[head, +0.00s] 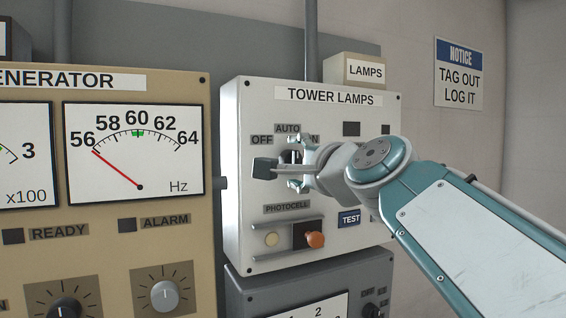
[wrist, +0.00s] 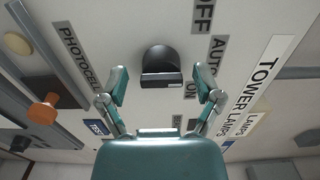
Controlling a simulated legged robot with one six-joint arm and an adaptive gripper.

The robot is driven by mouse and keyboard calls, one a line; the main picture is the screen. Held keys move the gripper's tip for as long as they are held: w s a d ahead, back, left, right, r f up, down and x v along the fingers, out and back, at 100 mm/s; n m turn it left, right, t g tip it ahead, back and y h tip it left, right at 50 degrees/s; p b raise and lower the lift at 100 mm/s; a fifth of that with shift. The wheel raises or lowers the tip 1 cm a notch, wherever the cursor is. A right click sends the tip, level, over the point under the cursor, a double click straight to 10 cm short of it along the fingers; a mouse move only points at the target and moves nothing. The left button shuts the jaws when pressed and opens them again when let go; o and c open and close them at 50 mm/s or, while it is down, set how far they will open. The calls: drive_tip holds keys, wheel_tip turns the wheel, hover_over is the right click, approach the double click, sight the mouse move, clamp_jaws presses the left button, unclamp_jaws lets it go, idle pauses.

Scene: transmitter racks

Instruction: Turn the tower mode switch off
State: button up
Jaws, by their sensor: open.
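The tower mode switch is a dark knob (head: 265,168) on the white TOWER LAMPS panel (head: 335,125), below the OFF, AUTO and ON labels. In the wrist view the black knob (wrist: 161,66) stands between my fingertips, with visible gaps on both sides. I cannot tell for sure which label it points at. My gripper (head: 299,166) is open in front of the panel, one finger above the other, and partly hides the switch area and the ON label. Its spread teal fingers also show in the wrist view (wrist: 163,88).
Below the switch are a PHOTOCELL strip with an orange knob (head: 315,239) and a blue TEST label (head: 349,219). The tan generator panel (head: 140,225) stands close on the left. A LAMPS box (head: 356,70) is above. A grey panel (head: 300,290) is below.

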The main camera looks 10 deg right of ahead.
drive_tip(key=c, duration=1.1)
drive_tip(key=shift+c, duration=0.2)
drive_tip(key=shift+f+n, duration=0.1)
drive_tip(key=shift+n, duration=0.3)
drive_tip(key=n, duration=0.4)
drive_tip(key=shift+n, duration=2.5)
drive_tip(key=shift+w+f, duration=0.1)
drive_tip(key=o, duration=1.1)
drive_tip(key=shift+o, duration=0.2)
